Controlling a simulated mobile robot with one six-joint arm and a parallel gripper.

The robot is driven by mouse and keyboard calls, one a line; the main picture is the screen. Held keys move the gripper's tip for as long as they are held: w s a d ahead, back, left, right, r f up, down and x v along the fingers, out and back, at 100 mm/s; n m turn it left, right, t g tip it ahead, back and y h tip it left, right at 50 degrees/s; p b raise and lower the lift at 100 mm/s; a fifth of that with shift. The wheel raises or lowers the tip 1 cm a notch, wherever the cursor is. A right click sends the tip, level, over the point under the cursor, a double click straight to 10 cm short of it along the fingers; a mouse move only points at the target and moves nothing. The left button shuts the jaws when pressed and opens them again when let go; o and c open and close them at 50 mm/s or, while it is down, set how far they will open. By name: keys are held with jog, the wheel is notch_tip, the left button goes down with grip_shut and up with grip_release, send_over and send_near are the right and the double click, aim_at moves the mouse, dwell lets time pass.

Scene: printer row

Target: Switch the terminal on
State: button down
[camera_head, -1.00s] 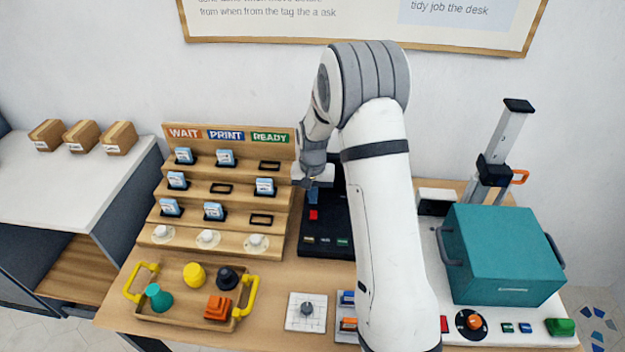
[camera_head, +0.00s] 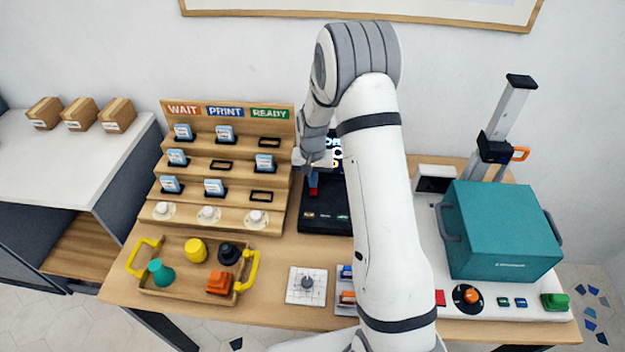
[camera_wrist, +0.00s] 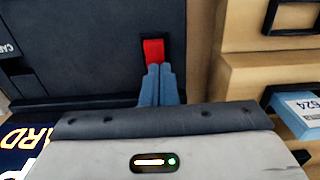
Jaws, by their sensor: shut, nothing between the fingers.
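The terminal (camera_head: 316,222) is a black console behind my arm, with a dark screen panel (camera_head: 335,150) at its back showing bright lettering, partly hidden by my arm. In the wrist view the screen (camera_wrist: 25,140) also shows bright lettering ending in "ARD". The red switch (camera_wrist: 153,50) sits on the terminal's dark face. My gripper (camera_wrist: 160,72) is shut and empty, its blue fingertips at the near edge of the red switch. They look to be touching it. In the head view my gripper (camera_head: 313,180) is just above the red switch (camera_head: 313,191).
The stepped card rack (camera_head: 225,180) stands close to the left of the terminal. A tray (camera_head: 190,290) with coloured knobs lies in front of it. A teal box press (camera_head: 505,230) stands to the right. A dial plate (camera_head: 293,297) lies at the front.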

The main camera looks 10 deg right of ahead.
jog(key=shift+s, duration=0.1)
jog(key=shift+s+a+r, duration=0.25)
jog(key=shift+s, duration=0.35)
notch_tip(320, 180, up, 14)
jog(key=w+p, duration=0.1)
jog(key=w, duration=0.1)
jog(key=shift+w+d, duration=0.2)
jog(key=shift+d, duration=0.2)
jog(key=shift+f, duration=0.1)
